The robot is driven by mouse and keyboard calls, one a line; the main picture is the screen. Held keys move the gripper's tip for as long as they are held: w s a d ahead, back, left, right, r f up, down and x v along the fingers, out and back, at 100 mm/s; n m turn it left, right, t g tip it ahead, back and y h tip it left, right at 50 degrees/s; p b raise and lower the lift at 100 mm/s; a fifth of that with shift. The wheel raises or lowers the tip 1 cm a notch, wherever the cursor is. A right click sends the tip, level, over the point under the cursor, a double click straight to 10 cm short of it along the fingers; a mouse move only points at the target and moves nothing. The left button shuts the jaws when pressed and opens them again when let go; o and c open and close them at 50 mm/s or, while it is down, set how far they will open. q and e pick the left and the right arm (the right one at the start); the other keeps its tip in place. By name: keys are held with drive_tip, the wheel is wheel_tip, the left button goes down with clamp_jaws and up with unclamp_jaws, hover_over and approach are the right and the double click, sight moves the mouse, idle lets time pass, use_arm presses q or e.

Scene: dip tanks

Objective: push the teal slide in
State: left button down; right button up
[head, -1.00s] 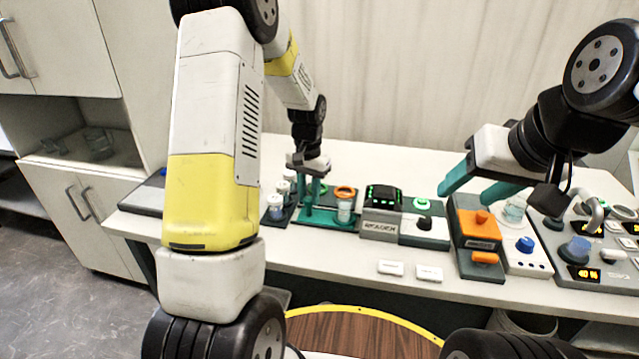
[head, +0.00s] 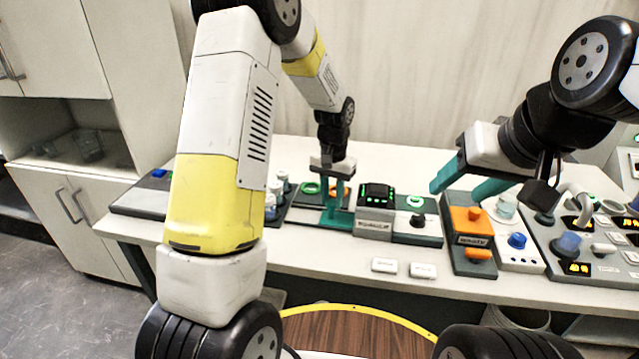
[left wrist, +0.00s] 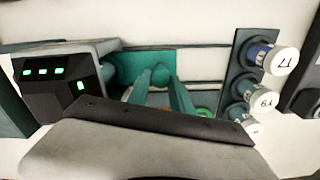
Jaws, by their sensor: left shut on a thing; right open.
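The teal slide (head: 338,219) lies at the front of a dark station on the bench, just left of a grey and black device. It also shows in the left wrist view (left wrist: 128,66), close beside that device. My left gripper (head: 333,194) points down at the slide and is shut on a teal part of it. In the left wrist view its fingers (left wrist: 161,78) meet at this part, which they mostly cover. My right gripper (head: 463,188) is open and empty, above the bench near an orange unit.
The grey and black device (head: 376,196) has green lights. A rack of capped vials (left wrist: 262,60) stands on the slide's other side. A green ring (head: 311,188) lies behind-left of my left gripper. The orange unit (head: 468,222) and a knob panel stand right. Two white labels (head: 384,265) lie in front.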

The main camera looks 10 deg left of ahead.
sight(339, 219)
use_arm(q)
drive_tip(key=shift+d, duration=1.15)
drive_tip(key=c, duration=1.1)
unclamp_jaws()
drive_tip(key=shift+d, duration=0.1)
drive_tip(key=shift+c, duration=0.2)
wheel_tip(339, 219, up, 8)
drive_tip(key=shift+f, duration=0.1)
